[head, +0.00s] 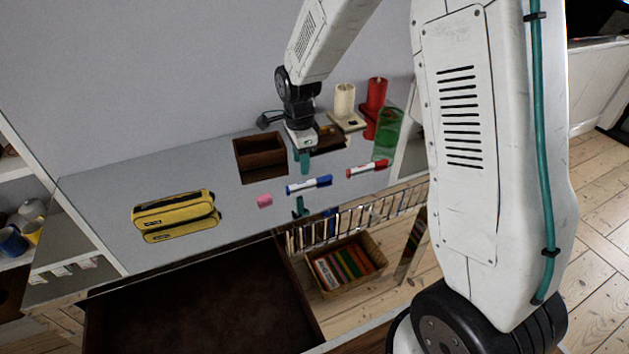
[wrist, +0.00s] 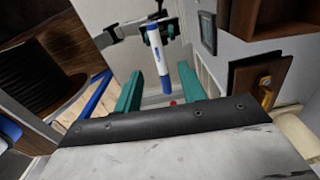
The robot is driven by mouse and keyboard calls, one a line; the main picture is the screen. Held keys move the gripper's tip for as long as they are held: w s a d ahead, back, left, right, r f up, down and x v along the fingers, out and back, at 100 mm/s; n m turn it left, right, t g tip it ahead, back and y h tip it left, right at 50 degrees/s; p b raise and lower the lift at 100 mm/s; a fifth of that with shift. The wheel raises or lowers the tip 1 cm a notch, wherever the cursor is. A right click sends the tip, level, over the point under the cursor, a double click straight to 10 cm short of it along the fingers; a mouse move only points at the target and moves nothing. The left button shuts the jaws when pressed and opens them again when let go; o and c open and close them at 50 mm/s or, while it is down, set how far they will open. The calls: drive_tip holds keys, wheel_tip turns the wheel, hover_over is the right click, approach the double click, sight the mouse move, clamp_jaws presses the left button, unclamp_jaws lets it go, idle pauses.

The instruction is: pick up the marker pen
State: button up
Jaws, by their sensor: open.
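A white marker pen with blue ends (head: 309,184) lies on the glossy grey tabletop (head: 110,205). A second marker pen, red and white (head: 367,169), lies to its right. In the wrist view, the blue marker (wrist: 158,58) appears between the tips of my open teal fingers (wrist: 160,72). A small red spot below it there is too small to identify.
A pink eraser (head: 264,201) and a yellow pencil case (head: 174,210) lie to the left. A brown open box (head: 262,150) stands behind. Cream (head: 344,101) and red (head: 376,94) candles and a green glass (head: 387,134) stand at the back right. Tabletop left of the box is clear.

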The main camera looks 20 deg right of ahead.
sight(303, 182)
wheel_tip(303, 182, down, 7)
drive_tip(key=shift+s+d+r, duration=0.1)
drive_tip(key=shift+d+r, duration=0.05)
clamp_jaws()
